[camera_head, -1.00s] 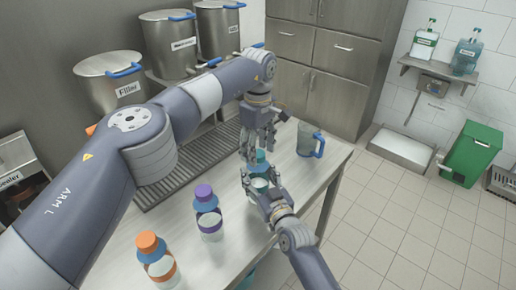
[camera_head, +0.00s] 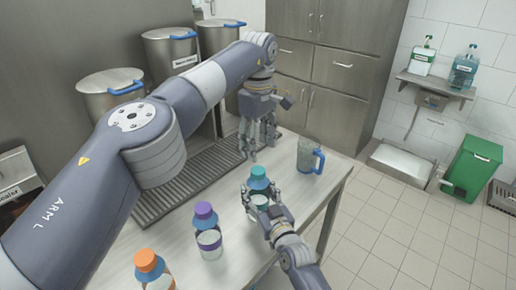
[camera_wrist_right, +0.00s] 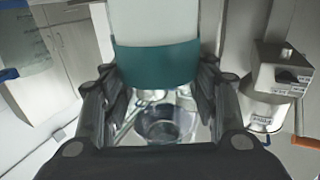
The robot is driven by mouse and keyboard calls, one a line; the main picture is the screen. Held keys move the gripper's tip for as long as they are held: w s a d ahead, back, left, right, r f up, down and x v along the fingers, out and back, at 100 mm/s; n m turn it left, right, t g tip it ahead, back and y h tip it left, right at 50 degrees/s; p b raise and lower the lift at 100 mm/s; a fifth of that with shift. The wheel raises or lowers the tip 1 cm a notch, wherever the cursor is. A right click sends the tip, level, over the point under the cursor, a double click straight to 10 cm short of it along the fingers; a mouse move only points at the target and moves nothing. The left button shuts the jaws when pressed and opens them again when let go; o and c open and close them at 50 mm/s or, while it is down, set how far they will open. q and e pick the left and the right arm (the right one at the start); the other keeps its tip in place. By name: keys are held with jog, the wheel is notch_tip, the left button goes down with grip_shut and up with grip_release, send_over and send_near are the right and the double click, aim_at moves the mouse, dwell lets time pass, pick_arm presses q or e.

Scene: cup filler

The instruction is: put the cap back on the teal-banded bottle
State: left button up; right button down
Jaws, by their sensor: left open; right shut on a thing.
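The teal-banded bottle (camera_head: 260,199) stands upright at the table's right part, with a teal cap (camera_head: 259,173) sitting on its top. Whether the cap is screwed tight cannot be seen. My right gripper (camera_head: 259,204) is shut around the bottle's body. In the right wrist view the bottle (camera_wrist_right: 155,25) and its teal band (camera_wrist_right: 156,64) show between the fingers. My left gripper (camera_head: 258,152) is open and empty, fingers pointing down, a little above and behind the cap, apart from it.
A purple-capped bottle (camera_head: 208,240) and an orange-capped bottle (camera_head: 150,272) stand at the table's front left. A jug with a blue handle (camera_head: 308,157) stands behind the teal-banded bottle to the right. A slotted drain grate (camera_head: 190,180) and steel pots (camera_head: 112,92) lie behind.

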jog(key=c, duration=0.5)
grip_release()
jog(key=v, duration=1.2)
